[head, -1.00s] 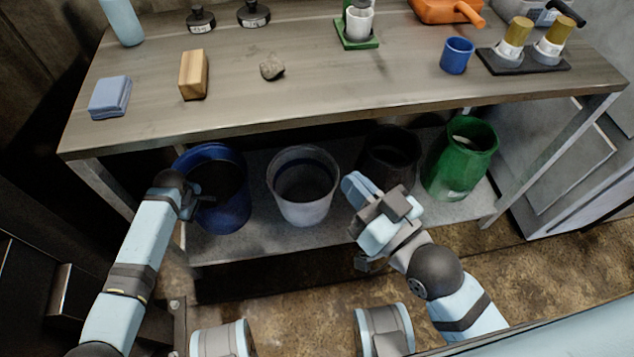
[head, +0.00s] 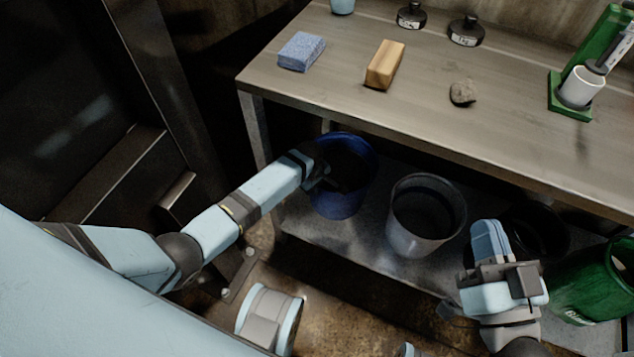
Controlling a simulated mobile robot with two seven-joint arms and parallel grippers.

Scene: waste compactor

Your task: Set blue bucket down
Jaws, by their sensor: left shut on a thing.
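The blue bucket (head: 347,200) is at the left end of the lower shelf (head: 361,247), under the table, and looks upright. My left gripper (head: 326,178) is at its left rim and is shut on it. The fingertips are dark against the bucket's dark inside and hard to make out. Whether the bucket's base touches the shelf is not clear. My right gripper (head: 490,246) is in front of the shelf, near the grey and black buckets, and holds nothing that I can see. Its fingers are seen from above, so their gap is unclear.
A grey bucket (head: 406,236) stands right of the blue one. A black bucket (head: 545,228) and a green bucket (head: 590,283) are farther right. The table top (head: 425,127) overhangs the shelf, with a sponge (head: 301,51), wood block (head: 385,65) and stone (head: 463,93) on it.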

